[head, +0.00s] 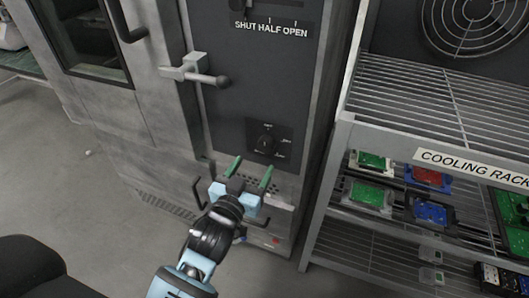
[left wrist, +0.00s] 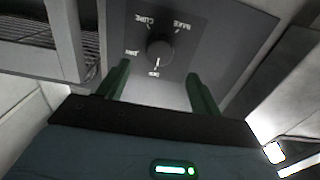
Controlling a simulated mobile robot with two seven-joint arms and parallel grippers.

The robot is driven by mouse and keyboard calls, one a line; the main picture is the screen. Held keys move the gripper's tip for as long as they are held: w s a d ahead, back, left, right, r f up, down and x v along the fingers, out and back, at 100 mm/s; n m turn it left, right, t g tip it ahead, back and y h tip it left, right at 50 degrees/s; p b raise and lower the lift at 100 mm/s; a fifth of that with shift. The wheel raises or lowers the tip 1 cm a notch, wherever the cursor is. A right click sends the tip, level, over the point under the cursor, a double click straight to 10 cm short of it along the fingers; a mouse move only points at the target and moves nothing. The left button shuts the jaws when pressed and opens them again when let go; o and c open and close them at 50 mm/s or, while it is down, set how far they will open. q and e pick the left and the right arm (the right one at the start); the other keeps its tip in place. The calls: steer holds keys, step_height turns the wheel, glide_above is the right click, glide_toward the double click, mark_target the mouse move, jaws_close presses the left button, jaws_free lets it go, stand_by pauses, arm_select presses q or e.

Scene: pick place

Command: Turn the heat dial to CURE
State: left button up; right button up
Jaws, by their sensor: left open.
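The heat dial (head: 266,141) is a black round knob on a dark plate low on the grey oven's front. In the left wrist view the dial (left wrist: 160,53) appears inverted, with CURE and BAKE lettering beyond it. A white mark on the knob points toward a small label on the near side, which looks like OFF. My left gripper (head: 250,171) is open, with green fingers apart, just below the dial. In the left wrist view the dial lies beyond and between the fingertips (left wrist: 158,70), apart from them. My right gripper is not in view.
A door handle (head: 195,71) juts out above left of the dial. A SHUT HALF OPEN label (head: 269,30) is higher up. A wire cooling rack (head: 420,108) with coloured boards stands close on the right. The floor (head: 60,180) on the left is mostly clear.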

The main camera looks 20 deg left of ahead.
mark_target(265, 148)
arm_select(q)
steer(key=shift+w+d, duration=0.15)
steer(key=shift+w, duration=3.7)
steer(key=c, duration=1)
